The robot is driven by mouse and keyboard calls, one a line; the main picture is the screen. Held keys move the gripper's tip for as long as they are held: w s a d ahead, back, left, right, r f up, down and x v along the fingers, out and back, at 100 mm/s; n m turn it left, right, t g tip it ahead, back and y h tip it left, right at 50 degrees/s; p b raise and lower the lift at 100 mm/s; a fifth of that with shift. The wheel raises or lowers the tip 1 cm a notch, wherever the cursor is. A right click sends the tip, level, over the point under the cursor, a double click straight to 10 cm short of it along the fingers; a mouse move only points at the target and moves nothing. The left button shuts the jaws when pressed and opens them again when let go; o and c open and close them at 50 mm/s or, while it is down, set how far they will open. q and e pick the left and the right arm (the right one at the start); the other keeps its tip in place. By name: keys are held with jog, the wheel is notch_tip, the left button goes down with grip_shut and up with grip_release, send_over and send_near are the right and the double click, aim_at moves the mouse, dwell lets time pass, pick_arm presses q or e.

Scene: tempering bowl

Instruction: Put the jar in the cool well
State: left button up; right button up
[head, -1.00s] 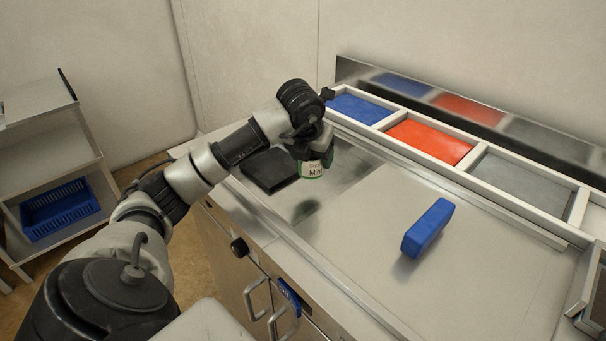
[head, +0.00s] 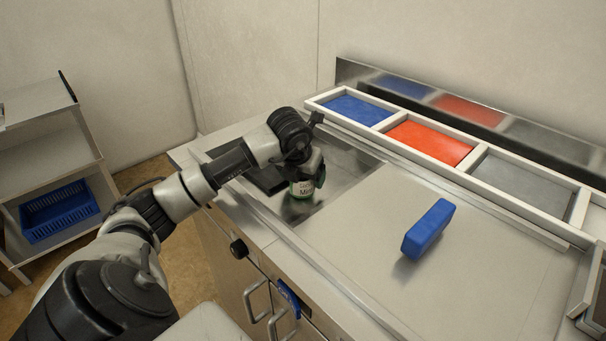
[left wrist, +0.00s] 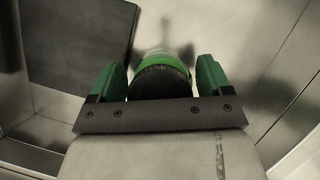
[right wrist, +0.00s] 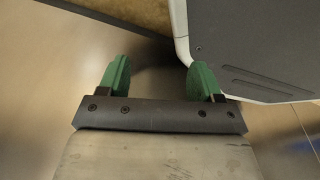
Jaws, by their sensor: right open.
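I cannot tell whether the jar's base touches the floor. A blue-floored well (head: 355,108) lies in the back row; no label shows which well is cool. My right gripper (right wrist: 158,80) is open and empty in the right wrist view.
A dark flat plate (head: 268,178) lies beside the jar. A blue block (head: 428,230) rests on the pale board. Red (head: 430,140) and grey (head: 522,182) wells adjoin the blue one. Cabinet handles project in front. A blue basket (head: 60,210) sits on the left shelf.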

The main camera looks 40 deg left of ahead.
pick_arm(q)
jog(key=shift+o, duration=0.9)
jog(key=shift+r, duration=0.15)
jog(key=v, duration=1.2)
jog(key=shift+p, duration=0.45)
pick_arm(e)
jog(key=s, duration=0.1)
jog(key=s+f, duration=0.1)
jog(key=shift+s+d+f, duration=0.15)
jog(key=shift+s+d, duration=0.05)
jog(key=shift+s, duration=0.15)
jog(key=shift+a, duration=0.15)
